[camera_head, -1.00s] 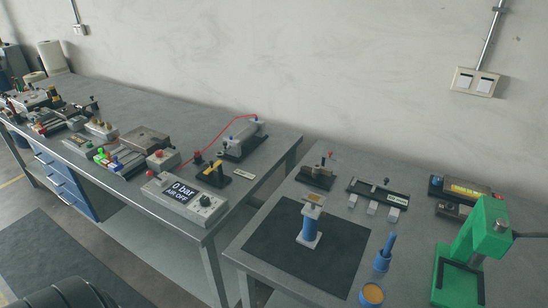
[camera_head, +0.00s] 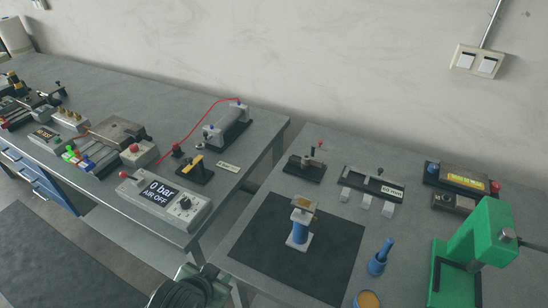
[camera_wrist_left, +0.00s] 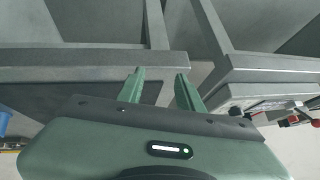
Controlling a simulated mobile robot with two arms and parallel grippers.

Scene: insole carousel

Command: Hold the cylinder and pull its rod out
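A blue upright cylinder (camera_head: 298,232) with pale end blocks stands on a black mat (camera_head: 328,262) on the right table. A grey cylinder-shaped unit (camera_head: 228,127) lies on the left table with a red hose (camera_head: 190,133) at its end. I cannot tell for sure which is the task's cylinder, and no pulled-out rod is clear on either. In the left wrist view my left gripper (camera_wrist_left: 159,75) has its two green fingers apart with nothing between them; table edges and legs lie beyond. My right gripper is in no view.
A control box (camera_head: 165,198) reads 0 bar, AIR OFF. A green press (camera_head: 478,245), a blue pot with a handle (camera_head: 378,262) and an amber-topped cup (camera_head: 367,299) stand on the right table. A gap separates the two tables.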

